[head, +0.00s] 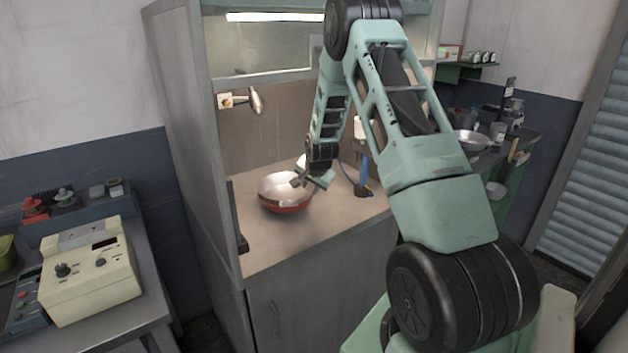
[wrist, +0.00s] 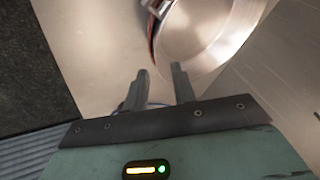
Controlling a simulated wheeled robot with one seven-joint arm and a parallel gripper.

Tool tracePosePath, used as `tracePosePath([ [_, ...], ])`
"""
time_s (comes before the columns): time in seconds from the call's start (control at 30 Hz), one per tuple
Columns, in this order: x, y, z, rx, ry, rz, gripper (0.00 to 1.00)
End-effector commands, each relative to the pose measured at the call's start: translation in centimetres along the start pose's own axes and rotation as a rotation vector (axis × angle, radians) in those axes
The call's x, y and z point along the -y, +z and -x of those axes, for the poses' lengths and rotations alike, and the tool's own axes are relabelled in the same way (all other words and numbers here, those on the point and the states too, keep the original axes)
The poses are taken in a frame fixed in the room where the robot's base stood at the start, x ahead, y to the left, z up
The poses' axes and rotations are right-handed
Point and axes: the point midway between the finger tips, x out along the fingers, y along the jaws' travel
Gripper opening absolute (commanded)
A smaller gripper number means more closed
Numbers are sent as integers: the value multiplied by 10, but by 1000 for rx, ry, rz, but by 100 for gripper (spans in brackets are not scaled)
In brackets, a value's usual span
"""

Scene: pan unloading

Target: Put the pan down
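The pan (head: 285,193), red outside and silvery inside, sits upright on the worktop inside the hooded cabinet in the head view. Its shiny inside also shows at the top right of the wrist view (wrist: 205,38). A metal fitting at its rim is cut off by the top edge there. My gripper (head: 303,180) is at the right side of the pan, close to its rim.
A blue-and-dark upright tool (head: 362,175) stands right of the pan. The cabinet's left wall and back wall close in the worktop (head: 262,245), which is clear in front. A cream control box (head: 92,270) is on a bench at left. Another metal pan (head: 470,140) is at far right.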

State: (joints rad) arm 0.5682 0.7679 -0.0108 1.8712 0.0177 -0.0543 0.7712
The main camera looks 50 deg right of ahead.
Motion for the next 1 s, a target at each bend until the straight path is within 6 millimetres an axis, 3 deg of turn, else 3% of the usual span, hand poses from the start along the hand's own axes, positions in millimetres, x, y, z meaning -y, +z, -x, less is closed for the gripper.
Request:
tracePosePath([
  [0.2,0,0,38,-4,-4,0,26],
  [0.43,0,0,66,-3,-2,0,26],
  [1.0,0,0,74,-2,-1,0,26],
])
